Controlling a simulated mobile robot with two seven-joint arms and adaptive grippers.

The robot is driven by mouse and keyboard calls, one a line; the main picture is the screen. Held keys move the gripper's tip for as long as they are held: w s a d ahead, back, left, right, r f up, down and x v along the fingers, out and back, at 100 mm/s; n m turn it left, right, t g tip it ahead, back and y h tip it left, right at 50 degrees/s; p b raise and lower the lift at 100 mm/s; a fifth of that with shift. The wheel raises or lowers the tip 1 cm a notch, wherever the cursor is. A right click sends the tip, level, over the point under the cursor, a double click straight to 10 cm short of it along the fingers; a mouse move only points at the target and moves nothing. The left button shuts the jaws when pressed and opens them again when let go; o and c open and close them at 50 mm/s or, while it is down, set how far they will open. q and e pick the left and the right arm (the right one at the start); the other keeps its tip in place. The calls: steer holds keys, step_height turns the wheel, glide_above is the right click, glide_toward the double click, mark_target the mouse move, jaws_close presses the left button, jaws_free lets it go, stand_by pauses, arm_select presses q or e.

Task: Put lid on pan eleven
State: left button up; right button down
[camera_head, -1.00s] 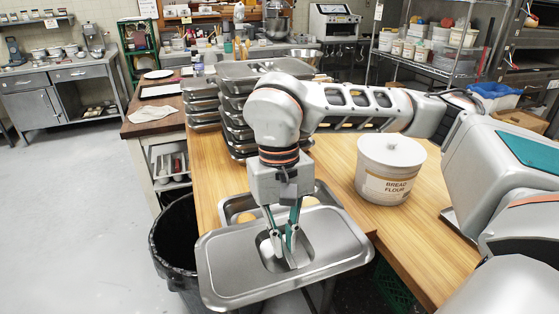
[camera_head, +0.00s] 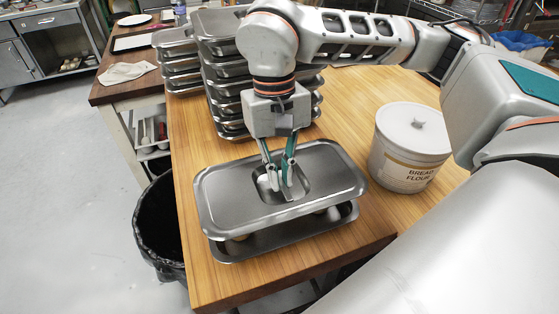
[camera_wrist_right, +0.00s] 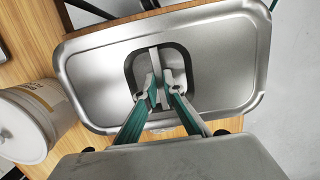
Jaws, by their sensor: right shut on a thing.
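The steel lid (camera_head: 230,200) hangs level from my right gripper (camera_head: 280,186), whose fingers are shut on the handle in its recessed middle. The lid (camera_wrist_right: 220,60) and the right gripper (camera_wrist_right: 164,92) also show in the right wrist view. Directly below the lid is a shallow steel pan (camera_head: 290,236) on the wooden table. A gap shows between lid and pan along the front, with a little of the pan's pale brown contents in sight. The lid hides most of the pan. My left gripper is not in view.
A white bread flour tub (camera_head: 410,150) stands right of the pan. Stacks of lidded steel pans (camera_head: 225,70) stand behind, with a shorter stack (camera_head: 180,62) at their left. A black-lined bin (camera_head: 160,225) is beside the table (camera_head: 215,285), whose front corner is bare.

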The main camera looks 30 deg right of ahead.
mark_target(280, 192)
steer(key=shift+s+a+f+b, duration=0.1)
steer(key=shift+s+f+b, duration=0.05)
steer(key=shift+f+b, duration=1.75)
steer(key=shift+f, duration=0.5)
steer(key=shift+r+p, duration=0.1)
steer(key=shift+p, duration=0.2)
stand_by(0.5)
steer(key=shift+f+b, duration=1.05)
steer(key=shift+f, duration=0.65)
steer(key=c, duration=1.8)
jaws_free()
steer(key=shift+o, duration=0.2)
